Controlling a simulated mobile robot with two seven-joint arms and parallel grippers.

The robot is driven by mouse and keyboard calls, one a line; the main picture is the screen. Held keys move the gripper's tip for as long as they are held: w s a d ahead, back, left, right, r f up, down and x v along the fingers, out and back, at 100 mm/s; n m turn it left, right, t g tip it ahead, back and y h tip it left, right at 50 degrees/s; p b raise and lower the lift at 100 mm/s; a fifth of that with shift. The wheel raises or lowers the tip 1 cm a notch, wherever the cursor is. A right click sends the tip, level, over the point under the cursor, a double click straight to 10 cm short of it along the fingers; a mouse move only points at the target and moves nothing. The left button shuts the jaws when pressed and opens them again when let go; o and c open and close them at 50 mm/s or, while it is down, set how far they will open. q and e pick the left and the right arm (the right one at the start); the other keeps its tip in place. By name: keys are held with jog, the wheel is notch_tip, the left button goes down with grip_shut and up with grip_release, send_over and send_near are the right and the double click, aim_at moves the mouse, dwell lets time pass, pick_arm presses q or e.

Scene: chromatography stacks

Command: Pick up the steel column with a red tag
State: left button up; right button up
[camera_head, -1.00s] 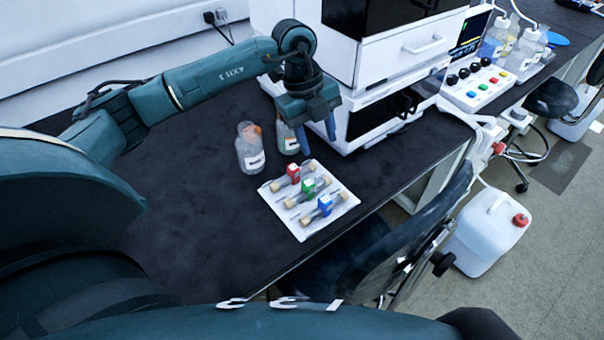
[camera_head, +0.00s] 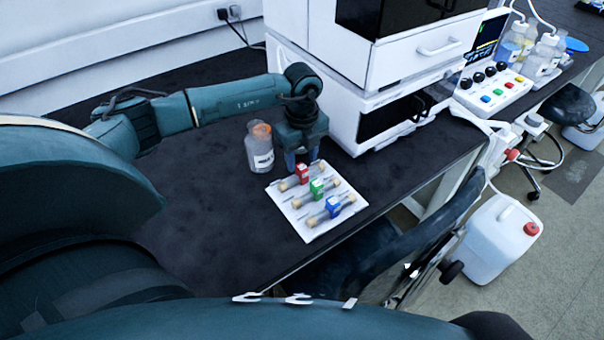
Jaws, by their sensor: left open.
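The steel column with a red tag (camera_head: 302,172) lies on a white tray (camera_head: 309,236) on the black bench. It is the farthest of three columns there. The column with a green tag (camera_head: 317,187) lies in the middle and the one with a blue tag (camera_head: 333,206) lies nearest. My left gripper (camera_head: 302,163) points down over the far edge of the tray, right at the red-tagged column. Its fingers are apart. I cannot tell whether they touch the column. My right gripper is not in view.
A bottle with an orange cap (camera_head: 260,147) stands just left of my left gripper. A white instrument stack (camera_head: 420,55) stands close behind and right. A control box with knobs (camera_head: 493,88) is farther right.

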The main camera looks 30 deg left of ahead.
aim_at(302, 174)
pick_arm(q)
jog(key=shift+f, duration=1.25)
grip_shut()
